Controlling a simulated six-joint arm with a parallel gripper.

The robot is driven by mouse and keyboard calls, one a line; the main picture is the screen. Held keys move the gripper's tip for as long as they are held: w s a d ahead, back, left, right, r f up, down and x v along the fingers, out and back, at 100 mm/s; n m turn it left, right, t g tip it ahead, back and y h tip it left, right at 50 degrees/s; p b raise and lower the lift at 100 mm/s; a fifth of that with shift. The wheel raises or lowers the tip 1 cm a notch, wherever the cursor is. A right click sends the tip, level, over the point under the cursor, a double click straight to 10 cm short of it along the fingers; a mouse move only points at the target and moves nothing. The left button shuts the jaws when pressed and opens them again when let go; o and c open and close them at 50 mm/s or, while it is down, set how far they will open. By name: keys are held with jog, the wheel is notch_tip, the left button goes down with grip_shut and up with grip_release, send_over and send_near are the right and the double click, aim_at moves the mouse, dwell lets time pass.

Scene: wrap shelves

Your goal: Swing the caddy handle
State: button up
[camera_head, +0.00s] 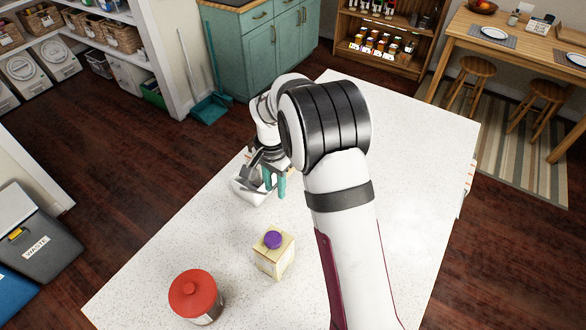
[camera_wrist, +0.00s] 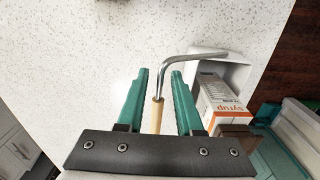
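The white caddy (camera_head: 250,190) stands on the speckled counter, partly hidden by my arm and gripper. In the wrist view, part of its white wall (camera_wrist: 238,72) shows at the right, beside a carton marked SYRUP (camera_wrist: 218,100). The handle is a bent metal rod (camera_wrist: 190,55) with a light wooden grip (camera_wrist: 156,115). My gripper (camera_wrist: 160,74) is open, its teal fingers either side of the handle, with gaps visible between fingers and grip. In the head view my gripper (camera_head: 273,188) is at the caddy. The lower end of the grip is hidden behind the gripper's dark bar.
A red-lidded jar (camera_head: 195,296) and a carton with a purple cap (camera_head: 274,254) stand on the near part of the counter (camera_head: 190,235). The counter between them and the caddy is clear. A teal thing (camera_wrist: 285,140) shows at the wrist view's lower right.

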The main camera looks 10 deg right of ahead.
jog(key=shift+c, duration=0.3)
grip_shut()
jog(key=shift+w+a+r, duration=0.3)
jog(key=shift+w+r, duration=0.1)
jog(key=shift+r, duration=0.25)
jog(key=shift+w+a+r, duration=0.3)
jog(key=shift+w+r, duration=0.05)
jog(key=shift+r, duration=0.25)
jog(key=shift+w+a+r, duration=0.85)
jog(key=shift+w+r, duration=0.05)
jog(key=shift+w+a+r, duration=0.3)
jog(key=shift+w+a, duration=0.2)
jog(key=shift+w, duration=0.05)
jog(key=shift+w+a+r, duration=0.25)
jog(key=shift+w+a, duration=0.25)
jog(key=shift+w, duration=0.05)
